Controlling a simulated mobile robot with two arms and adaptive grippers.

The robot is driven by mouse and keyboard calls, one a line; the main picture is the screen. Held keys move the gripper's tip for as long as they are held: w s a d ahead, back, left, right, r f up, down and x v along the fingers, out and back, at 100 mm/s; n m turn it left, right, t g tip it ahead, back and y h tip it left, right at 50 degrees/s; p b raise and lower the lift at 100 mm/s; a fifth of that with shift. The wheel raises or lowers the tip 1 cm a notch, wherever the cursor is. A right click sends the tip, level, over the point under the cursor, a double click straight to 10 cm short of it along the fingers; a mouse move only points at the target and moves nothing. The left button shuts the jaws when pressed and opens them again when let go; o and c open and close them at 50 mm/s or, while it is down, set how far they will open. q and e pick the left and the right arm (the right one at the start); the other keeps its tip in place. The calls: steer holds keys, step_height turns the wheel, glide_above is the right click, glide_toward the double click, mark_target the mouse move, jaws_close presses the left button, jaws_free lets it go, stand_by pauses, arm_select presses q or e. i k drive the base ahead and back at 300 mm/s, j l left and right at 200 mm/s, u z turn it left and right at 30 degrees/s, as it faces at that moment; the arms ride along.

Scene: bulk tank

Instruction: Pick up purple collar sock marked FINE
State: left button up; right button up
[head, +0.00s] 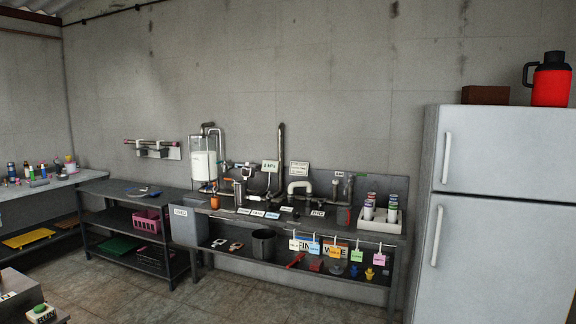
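Several upright rolled or can-like items with coloured bands stand in a white tray (382,226) at the right end of the bench. One (369,207) stands on the tray's left and another (392,208) on its right; their bands look reddish, purplish and greenish. Any marking on them is too small to read, so I cannot tell which is the purple collar sock marked FINE. Large signs under the bench top, one seeming to begin "FIN", are partly covered by hanging coloured tags (314,248). Neither of my grippers is in view.
The grey bench (345,229) carries pipes and a clear tank (204,165). A white fridge (500,210) stands close at the right. A dark shelf unit with a pink basket (146,221) stands left. The tiled floor before the bench looks clear.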

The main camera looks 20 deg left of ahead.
mark_target(368, 209)
steer(key=i+j, duration=0.25)
steer(key=i, duration=0.3)
steer(key=i+j+u, duration=0.15)
steer(key=i+j, duration=0.15)
steer(key=i, duration=0.2)
steer(key=i+j, duration=0.2)
steer(key=i, duration=0.35)
steer(key=i+j+u, duration=0.1)
steer(key=i, duration=0.45)
steer(key=i+j+u, duration=0.1)
steer(key=i+j, duration=0.15)
steer(key=i, duration=0.3)
